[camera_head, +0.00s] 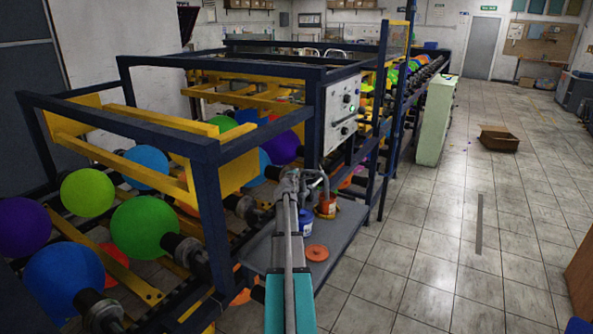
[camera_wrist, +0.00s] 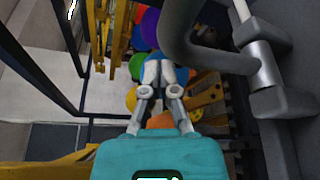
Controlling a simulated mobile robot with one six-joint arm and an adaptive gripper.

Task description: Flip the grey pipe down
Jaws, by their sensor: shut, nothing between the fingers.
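The grey pipe (camera_wrist: 185,40) is a thick bent tube in the upper right of the wrist view, joined to a lighter cylindrical fitting (camera_wrist: 262,75). In the head view the pipe (camera_head: 324,183) is small and curves down beside the control box. My gripper (camera_wrist: 159,74) is shut and empty, to the left of the pipe in the wrist view, with a visible gap between them in the picture. In the head view my gripper (camera_head: 290,182) is at the end of my arm, just left of the pipe; I cannot tell there whether they touch.
The control box (camera_head: 341,112) stands directly behind the pipe. Below are a grey tray (camera_head: 345,225), a blue pot (camera_head: 305,222), a red-orange pot (camera_head: 326,207) and an orange lid (camera_head: 317,252). Balloons and dark blue frame bars (camera_head: 207,215) crowd the left.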

